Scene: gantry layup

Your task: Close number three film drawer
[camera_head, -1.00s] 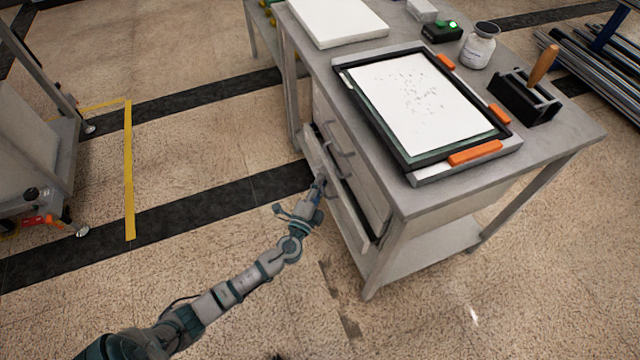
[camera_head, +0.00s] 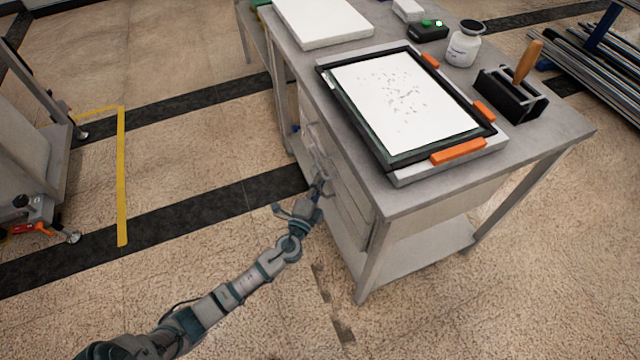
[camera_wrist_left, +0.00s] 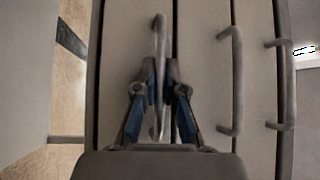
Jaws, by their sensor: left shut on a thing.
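The film drawer in my grip has a flat grey front (camera_wrist_left: 122,45) in the left wrist view, the leftmost of the fronts there. Its bar handle (camera_wrist_left: 160,32) stands between the fingers of my left gripper (camera_wrist_left: 160,75), which is shut on it. In the head view my left gripper (camera_head: 320,186) is at the drawer side of the grey workbench (camera_head: 375,198). No open drawer interior shows there, and the drawer looks flush or nearly so. My right gripper is not in view.
Two more drawer handles (camera_wrist_left: 232,80) (camera_wrist_left: 284,80) are to the right in the left wrist view. On the bench are a framed white sheet (camera_head: 400,105), a white jar (camera_head: 464,48) and a wooden-handled roller (camera_head: 515,90).

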